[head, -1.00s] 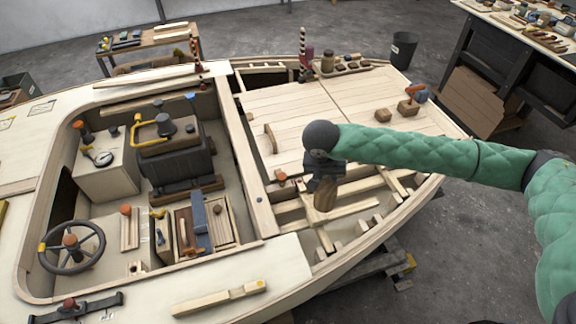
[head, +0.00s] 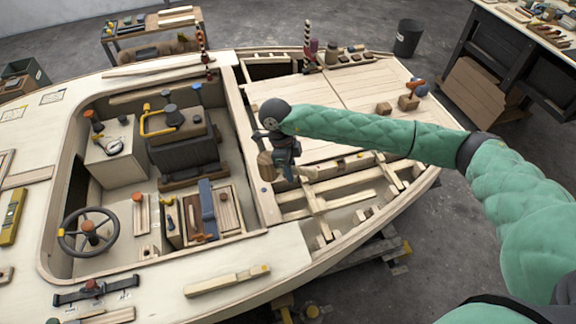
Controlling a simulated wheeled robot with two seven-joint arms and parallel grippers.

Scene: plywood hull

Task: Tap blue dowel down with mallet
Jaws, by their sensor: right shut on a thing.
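My right gripper (head: 283,157) hangs above the long beam between the cockpit and the slatted bay of the hull. It is shut on the mallet, whose wooden head (head: 266,166) shows just left of and below the fingers, over the beam. The gripper hides most of the handle. A small blue patch shows beside the gripper, but I cannot tell whether it is the blue dowel or part of the gripper. The dowel is otherwise not clearly visible, and I cannot tell whether the mallet touches anything. My left gripper is not in view.
The cockpit (head: 115,230) on the left holds a steering wheel (head: 87,232), a dark seat block and a tool tray (head: 228,213). Wooden blocks (head: 408,102) stand on the right deck. A loose wooden bar (head: 227,280) lies on the near deck. Open ribs lie right of the gripper.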

